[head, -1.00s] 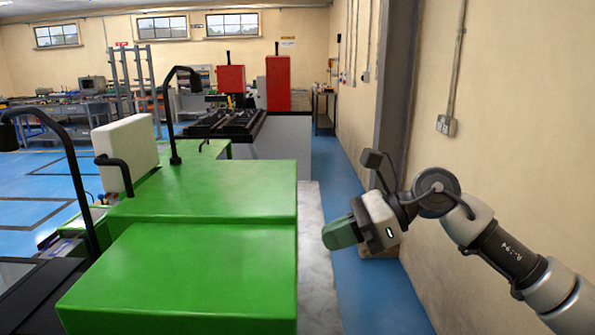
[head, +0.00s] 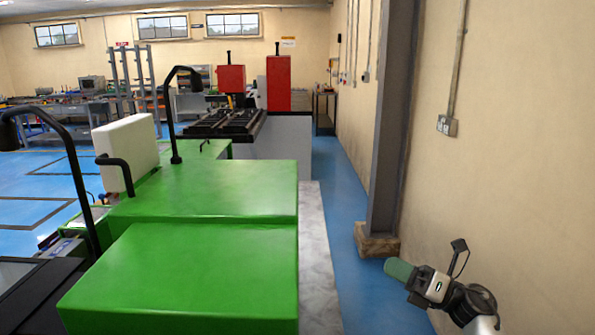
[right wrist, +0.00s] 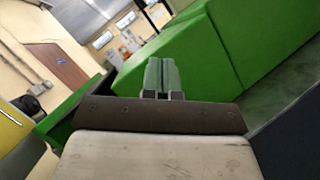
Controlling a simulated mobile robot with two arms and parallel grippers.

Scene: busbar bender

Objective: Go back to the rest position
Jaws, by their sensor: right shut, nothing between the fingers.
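My right gripper (head: 399,268) is low at the lower right of the head view, right of the green machine and near the wall. Its green fingers point left, and nothing is held. In the right wrist view, its two green fingers (right wrist: 161,75) are pressed together side by side with no object between them. The green machine (head: 190,275) fills the lower left of the head view; its green casing (right wrist: 175,55) also shows beyond the fingers in the right wrist view. My left gripper is in neither view.
A grey pillar (head: 390,130) on a block base (head: 377,242) stands by the beige wall (head: 510,130). A strip of blue floor (head: 345,200) runs between the machine and the wall. Black lamp arms (head: 175,115) rise from the machine's left side. Red-topped machinery (head: 278,85) stands farther back.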

